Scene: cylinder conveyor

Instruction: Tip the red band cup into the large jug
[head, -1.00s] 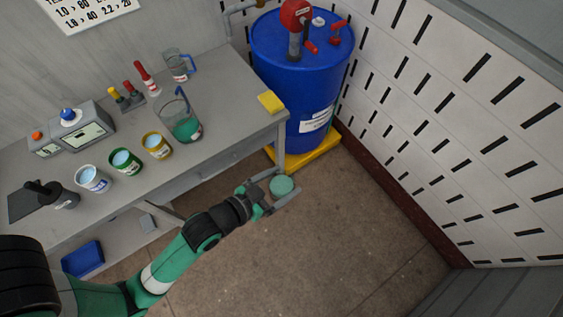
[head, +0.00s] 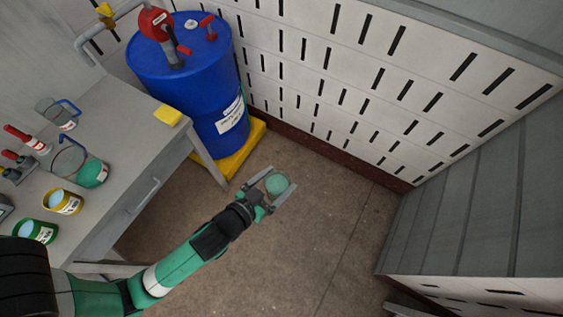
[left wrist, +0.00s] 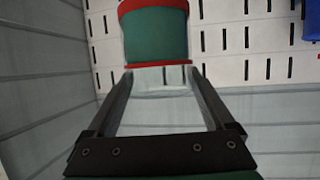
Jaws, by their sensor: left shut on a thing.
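My left gripper (head: 274,189) is shut on the red band cup and holds it out over the floor, clear of the bench. In the head view I look down into the cup (head: 276,184), which shows a green content. In the left wrist view the cup (left wrist: 156,35) has a green body between red bands, and sits between the far ends of the fingers. The large jug (head: 93,173), a clear vessel with green liquid low inside, stands on the bench at the left. My right gripper is not in view.
The grey bench (head: 128,148) holds a yellow cup (head: 63,201), a green cup (head: 36,231), a smaller clear jug with a blue handle (head: 62,117) and a yellow sponge (head: 167,115). A blue drum (head: 190,80) stands on a yellow base behind. The floor (head: 300,235) around the gripper is open.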

